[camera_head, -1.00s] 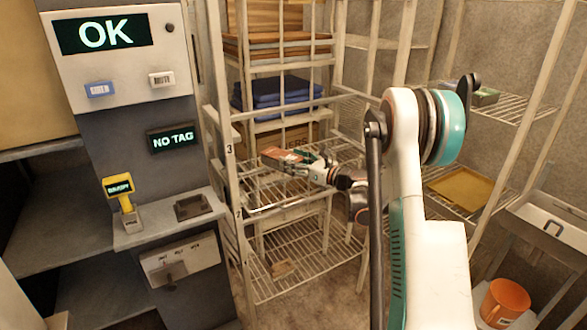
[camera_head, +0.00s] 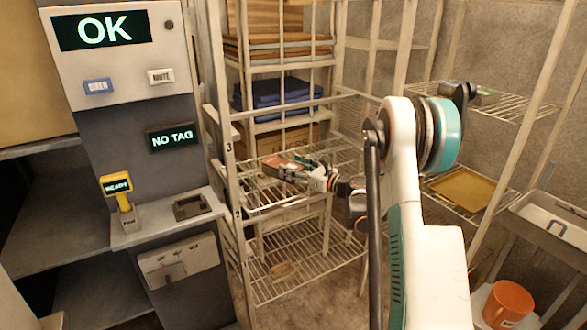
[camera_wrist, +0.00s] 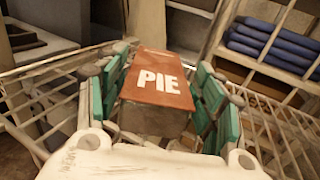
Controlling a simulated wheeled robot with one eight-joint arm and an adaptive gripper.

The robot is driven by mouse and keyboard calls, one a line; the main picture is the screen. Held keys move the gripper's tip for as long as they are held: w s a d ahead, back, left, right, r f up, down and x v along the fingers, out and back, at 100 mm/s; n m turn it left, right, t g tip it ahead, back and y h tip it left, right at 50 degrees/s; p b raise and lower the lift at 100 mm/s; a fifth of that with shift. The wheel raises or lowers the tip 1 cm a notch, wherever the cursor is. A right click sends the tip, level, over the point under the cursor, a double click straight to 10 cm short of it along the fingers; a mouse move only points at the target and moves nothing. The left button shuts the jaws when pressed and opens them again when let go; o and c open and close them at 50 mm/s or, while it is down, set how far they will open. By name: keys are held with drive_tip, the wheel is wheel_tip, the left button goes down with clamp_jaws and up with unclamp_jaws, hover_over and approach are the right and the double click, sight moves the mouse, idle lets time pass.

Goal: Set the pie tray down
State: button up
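The pie tray (camera_wrist: 160,84) has an orange-red top with the word PIE and a grey near side. It lies between the teal-padded fingers of my gripper (camera_wrist: 165,95), which sit close along both of its sides and look shut on it. In the head view, the pie tray (camera_head: 283,164) is at the wire shelf (camera_head: 262,196) beside the post marked 3, roughly level. My gripper (camera_head: 312,174) reaches it from the right. I cannot tell whether the tray's underside touches the wires.
A console (camera_head: 150,170) with OK and NO TAG displays stands left of the rack, with a yellow handheld reader (camera_head: 116,186) in front. Folded blue items (camera_head: 278,92) fill the shelf above. A lower wire shelf (camera_head: 300,266) holds a small brown item. An orange bucket (camera_head: 507,302) stands lower right.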

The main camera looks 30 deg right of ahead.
drive_tip(key=shift+o, duration=0.2)
drive_tip(key=shift+r, duration=0.1)
drive_tip(key=shift+r+p, duration=0.25)
drive_tip(key=shift+p, duration=0.05)
drive_tip(key=p+v, duration=0.3)
drive_tip(key=v, duration=0.9)
drive_tip(key=shift+r, duration=0.25)
